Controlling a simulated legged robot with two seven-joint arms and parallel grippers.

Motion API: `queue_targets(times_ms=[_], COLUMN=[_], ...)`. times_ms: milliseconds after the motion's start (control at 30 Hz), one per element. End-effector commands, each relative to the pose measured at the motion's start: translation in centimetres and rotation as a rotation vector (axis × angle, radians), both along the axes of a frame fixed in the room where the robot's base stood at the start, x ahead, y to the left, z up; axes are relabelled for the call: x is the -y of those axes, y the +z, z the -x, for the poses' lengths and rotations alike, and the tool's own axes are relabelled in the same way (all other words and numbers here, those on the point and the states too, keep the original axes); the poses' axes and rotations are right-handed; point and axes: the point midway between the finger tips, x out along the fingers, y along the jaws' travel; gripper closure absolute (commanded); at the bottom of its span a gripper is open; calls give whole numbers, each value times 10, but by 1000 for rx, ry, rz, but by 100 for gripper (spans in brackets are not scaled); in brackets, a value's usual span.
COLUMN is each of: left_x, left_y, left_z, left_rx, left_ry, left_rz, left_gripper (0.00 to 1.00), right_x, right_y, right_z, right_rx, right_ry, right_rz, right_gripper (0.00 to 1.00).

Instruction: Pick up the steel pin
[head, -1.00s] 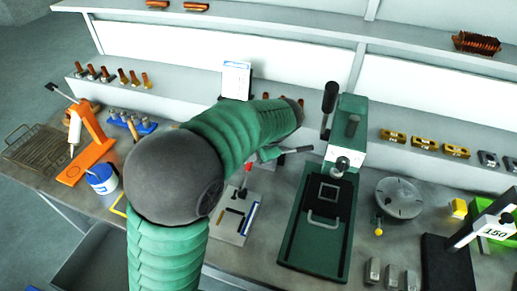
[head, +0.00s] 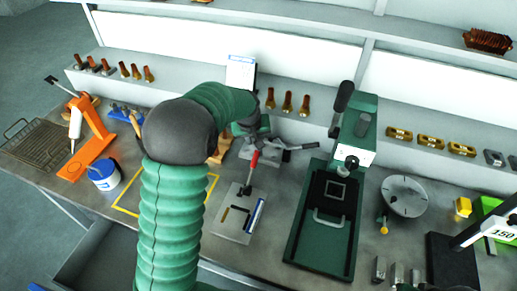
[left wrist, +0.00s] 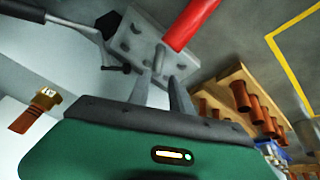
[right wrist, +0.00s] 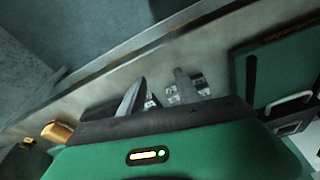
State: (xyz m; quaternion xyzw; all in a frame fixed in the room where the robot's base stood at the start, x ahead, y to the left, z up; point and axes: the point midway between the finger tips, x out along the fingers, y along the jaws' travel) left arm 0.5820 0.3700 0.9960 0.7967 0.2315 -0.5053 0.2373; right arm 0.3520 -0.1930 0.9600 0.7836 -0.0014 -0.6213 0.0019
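Small grey pins stand in a blue rack (head: 120,110) at the left of the bench in the head view, partly hidden behind my left arm; I cannot tell which is the steel pin. The blue rack also shows at the lower right edge of the left wrist view (left wrist: 274,150). My left gripper (left wrist: 166,62) is open and empty, its fingers over a grey plate with holes (left wrist: 140,45), beside a red handle (left wrist: 192,22). My right gripper (right wrist: 160,78) is open and empty, pointing at small steel blocks (right wrist: 188,90) near the bench edge.
A wooden block with copper parts (left wrist: 238,100) stands right of my left gripper. The head view shows a green press (head: 325,225), a round grey plate (head: 405,196), an orange stand (head: 92,135) and a blue-white tub (head: 104,176). A yellow outline (head: 128,201) marks mostly clear bench.

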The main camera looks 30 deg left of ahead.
Motion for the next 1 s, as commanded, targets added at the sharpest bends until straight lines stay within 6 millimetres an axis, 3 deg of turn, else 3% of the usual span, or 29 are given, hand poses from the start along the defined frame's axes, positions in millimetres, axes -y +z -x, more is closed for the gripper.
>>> queue_targets(times_ms=[100,233,433,633,1000], left_x=[2,1,-1,-1,-2], left_y=[-22,-35,-36,-36,-36], left_z=[-8,-15,-15,-14,-16], left_rx=[-5,-3,-1,-1,0], left_ry=[-3,-3,-2,-2,-1], left_rz=[0,-2,0,0,-2], left_gripper=[75,75,75,100,100], right_x=[0,0,0,0,0], right_y=[4,4,4,4,4], right_z=[0,0,0,0,0], right_rx=[0,0,0,0,0], right_ry=[0,0,0,0,0], right_rz=[0,0,0,0,0], right_gripper=[60,60,60,60,60])
